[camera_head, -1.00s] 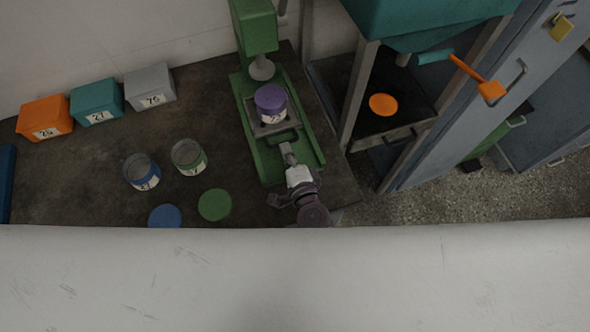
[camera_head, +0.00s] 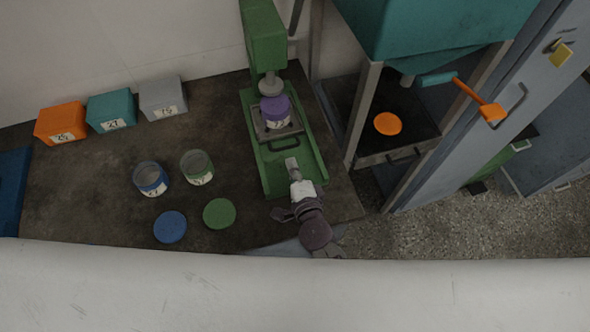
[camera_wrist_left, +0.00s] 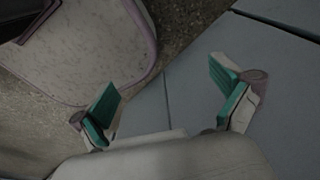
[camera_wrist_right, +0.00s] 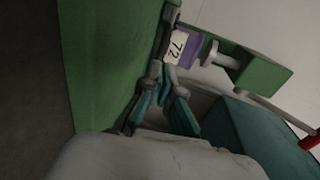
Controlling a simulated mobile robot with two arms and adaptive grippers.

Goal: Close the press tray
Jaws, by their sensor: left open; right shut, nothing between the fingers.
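My right gripper (camera_head: 292,164) is shut and empty over the press's green base, just in front of the handle. In the right wrist view its fingers (camera_wrist_right: 165,84) point towards the can (camera_wrist_right: 181,46). My left gripper (camera_wrist_left: 165,98) is open and empty, with floor and a grey surface below it.
Orange (camera_head: 62,123), teal (camera_head: 111,110) and grey (camera_head: 163,98) boxes stand at the bench's back left. A teal machine (camera_head: 430,25) is at the right.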

